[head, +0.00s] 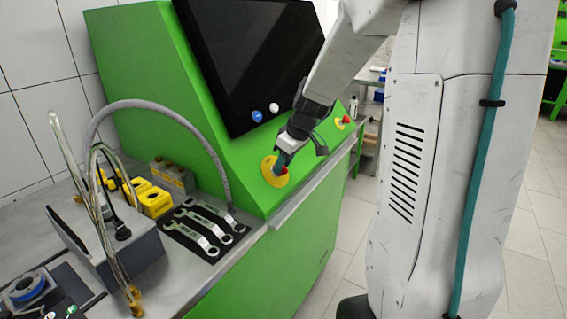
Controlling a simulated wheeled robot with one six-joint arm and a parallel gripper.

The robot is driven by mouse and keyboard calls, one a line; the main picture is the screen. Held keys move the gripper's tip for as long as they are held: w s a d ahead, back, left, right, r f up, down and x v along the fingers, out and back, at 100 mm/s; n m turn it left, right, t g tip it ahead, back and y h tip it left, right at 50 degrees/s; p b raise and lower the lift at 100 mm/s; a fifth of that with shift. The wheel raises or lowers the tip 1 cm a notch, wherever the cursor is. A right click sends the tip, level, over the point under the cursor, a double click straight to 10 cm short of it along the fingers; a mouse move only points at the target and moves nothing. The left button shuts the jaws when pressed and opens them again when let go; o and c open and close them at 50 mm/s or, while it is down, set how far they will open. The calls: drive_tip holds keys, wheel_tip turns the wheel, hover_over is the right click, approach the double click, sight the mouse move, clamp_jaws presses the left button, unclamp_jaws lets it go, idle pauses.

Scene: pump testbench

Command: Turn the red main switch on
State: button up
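A red switch (283,171) on a round yellow plate (269,174) sits on the sloped front of the green testbench (245,190). My gripper (280,162) reaches down from the upper right, with its fingertips at this switch. The fingers cover part of the red knob. I cannot tell whether they are closed on it or only beside it. A second red knob (346,120) on a yellow plate sits further right on the same panel. I cannot tell from the picture which one is the main switch, nor its turned position.
A black screen (245,60) stands above the panel, with a blue button (257,116) and a white button (273,107) below it. Wrenches (205,228), yellow parts (153,201) and a grey hose (215,150) occupy the left worktop. Open floor lies right.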

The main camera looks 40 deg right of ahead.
drive_tip(key=shift+f, duration=0.1)
drive_tip(key=c, duration=0.6)
drive_tip(key=shift+c, duration=0.2)
